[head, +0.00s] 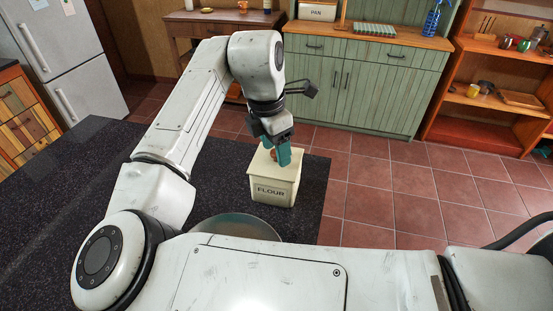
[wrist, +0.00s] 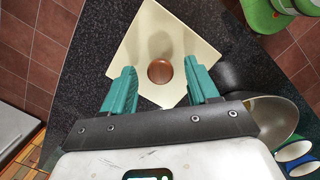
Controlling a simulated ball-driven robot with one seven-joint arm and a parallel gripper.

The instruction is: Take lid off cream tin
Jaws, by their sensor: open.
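The cream tin (head: 273,186), marked FLOUR, stands upright on the dark speckled counter. Its square cream lid (wrist: 180,40) is on it, with a round brown knob (wrist: 160,71) in the middle, seen from above in the wrist view. My gripper (head: 279,150) is over the tin with its fingers pointing down. In the wrist view my gripper (wrist: 162,88) has its two teal fingers spread apart, one on each side of the knob and nearer the bottom of the picture. In the head view the fingers partly hide the knob.
A round metal pan (head: 235,228) sits on the counter (head: 310,200) close in front of the tin; it also shows at the right in the wrist view (wrist: 272,118). The counter's right edge is close beside the tin. Green cabinets (head: 365,88) stand beyond the tiled floor.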

